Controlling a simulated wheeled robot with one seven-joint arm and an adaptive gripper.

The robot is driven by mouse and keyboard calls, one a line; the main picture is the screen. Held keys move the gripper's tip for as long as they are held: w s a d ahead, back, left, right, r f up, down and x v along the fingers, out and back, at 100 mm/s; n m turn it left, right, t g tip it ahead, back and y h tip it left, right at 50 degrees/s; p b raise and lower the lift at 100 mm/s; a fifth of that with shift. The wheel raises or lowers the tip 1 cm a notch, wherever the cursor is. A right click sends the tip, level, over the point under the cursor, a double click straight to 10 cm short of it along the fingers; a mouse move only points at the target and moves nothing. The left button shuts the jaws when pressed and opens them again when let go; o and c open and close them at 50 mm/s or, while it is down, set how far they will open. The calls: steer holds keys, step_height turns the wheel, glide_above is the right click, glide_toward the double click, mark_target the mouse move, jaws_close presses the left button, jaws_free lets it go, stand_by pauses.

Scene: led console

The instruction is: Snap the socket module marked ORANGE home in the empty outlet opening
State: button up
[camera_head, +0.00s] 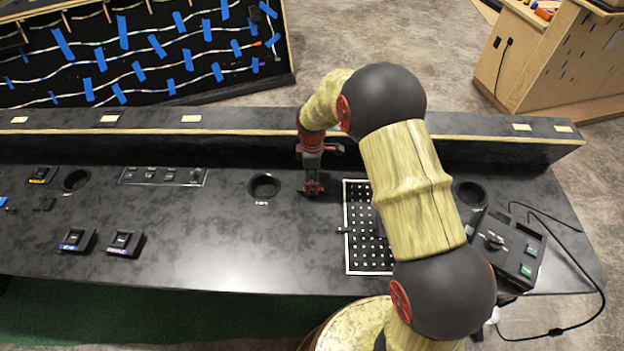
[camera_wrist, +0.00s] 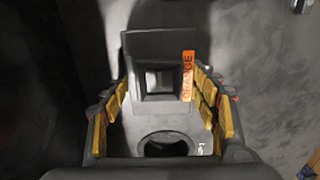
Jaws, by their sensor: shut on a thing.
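The grey socket module (camera_wrist: 158,50) with an orange ORANGE label (camera_wrist: 187,76) sits between the yellow-padded fingers of my gripper (camera_wrist: 164,105) in the wrist view. A square recess shows in its middle. In the head view my gripper (camera_head: 313,187) points down, low over the black console (camera_head: 215,235), between a round ringed hole and a white-bordered grid panel. The module is too small and dark there to tell whether it touches the console. I cannot make out the empty outlet opening for certain in either view.
Ringed holes (camera_head: 265,185) (camera_head: 75,180), a strip panel (camera_head: 163,176) and the grid panel (camera_head: 360,250) are set in the console. Blue-labelled (camera_head: 76,240), purple-labelled (camera_head: 124,243) and yellow-labelled (camera_head: 40,174) modules stand left. A cabled box (camera_head: 505,245) stands right. A raised ledge (camera_head: 240,130) runs behind.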

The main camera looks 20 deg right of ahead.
steer(key=shift+f, duration=0.5)
stand_by(0.8)
steer(key=o, duration=1.3)
steer(key=shift+o, duration=0.2)
step_height(320, 180, up, 12)
